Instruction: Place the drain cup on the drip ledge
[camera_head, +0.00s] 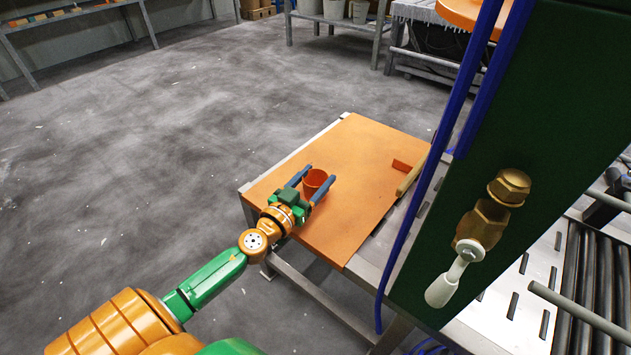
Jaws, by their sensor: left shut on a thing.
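The drain cup (315,181) is a small orange-red, open-topped cup over the orange board on the bench. My left gripper (311,181) has its two blue-grey fingers on either side of the cup and is shut on it. The cup looks about upright. I cannot tell whether its base touches the board or hangs just above it. No part is clearly recognizable as the drip ledge. My right gripper is not in view.
The orange board (347,228) is mostly bare. A small red-orange block (402,166) and a yellowish bar (411,178) lie at its right edge. A large green panel (545,130) with a brass valve (483,222) and a white-handled lever (455,274) stands at the right, beside blue hoses.

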